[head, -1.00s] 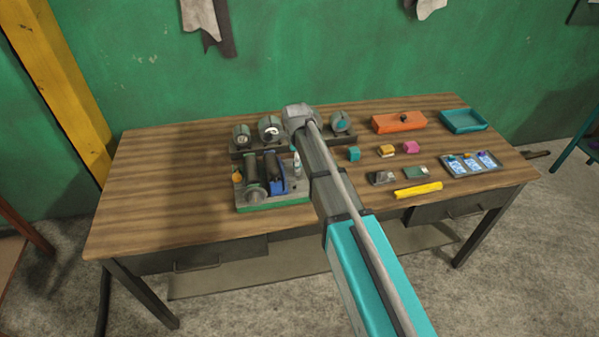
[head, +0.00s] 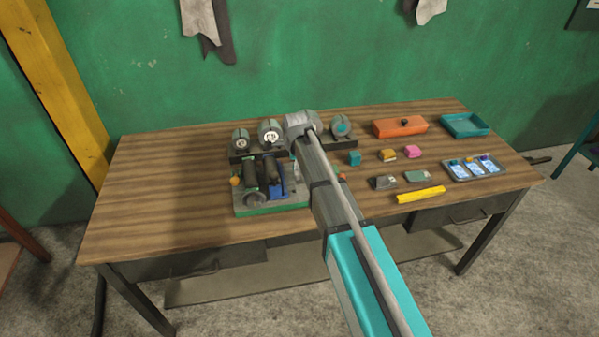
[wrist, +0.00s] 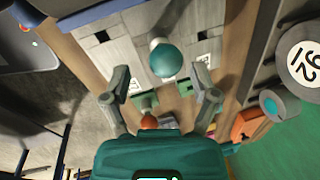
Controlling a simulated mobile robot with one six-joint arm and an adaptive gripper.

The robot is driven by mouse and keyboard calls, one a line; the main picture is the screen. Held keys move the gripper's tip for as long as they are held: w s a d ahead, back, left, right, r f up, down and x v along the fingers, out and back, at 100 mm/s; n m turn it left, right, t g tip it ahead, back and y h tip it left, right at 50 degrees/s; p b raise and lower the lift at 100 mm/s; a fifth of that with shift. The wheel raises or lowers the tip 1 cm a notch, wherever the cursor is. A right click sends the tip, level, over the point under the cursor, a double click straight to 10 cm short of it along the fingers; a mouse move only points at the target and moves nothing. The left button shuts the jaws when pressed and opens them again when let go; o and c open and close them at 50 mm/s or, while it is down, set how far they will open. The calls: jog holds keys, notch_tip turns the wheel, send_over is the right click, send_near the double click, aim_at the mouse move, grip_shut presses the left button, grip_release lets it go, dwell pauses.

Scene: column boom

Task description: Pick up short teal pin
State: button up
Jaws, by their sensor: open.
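A pin with a round teal head (wrist: 167,62) and a pale body shows in the wrist view, upper middle, over a grey block with square marks. I take it for the short teal pin. My gripper (wrist: 162,82) is open, with one finger on each side of the picture. The teal head lies between and just past the fingertips, and no finger visibly touches it. An orange-headed pin (wrist: 148,122) shows lower, close to the gripper's body. In the head view my arm hides the gripper, and I cannot make out the teal pin there.
A fixture with a green-edged base (head: 272,208) stands on the wooden table (head: 160,190), with round cylinders (head: 270,132) behind it. To the right are an orange box (head: 399,126), a teal tray (head: 465,126), small blocks and a yellow bar (head: 418,194). The table's left part is clear.

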jog(key=shift+w+a+f+b, duration=0.1)
jog(key=shift+w+f+b, duration=0.1)
jog(key=shift+f+b, duration=0.65)
jog(key=shift+w+d+f+b, duration=0.1)
jog(key=shift+w+f+b, duration=0.05)
jog(key=shift+f+b, duration=0.6)
jog(key=shift+w+a+f+b, duration=0.1)
jog(key=shift+w+f+b, duration=0.1)
jog(key=shift+f+b, duration=0.65)
jog(key=shift+c, duration=0.3)
grip_shut()
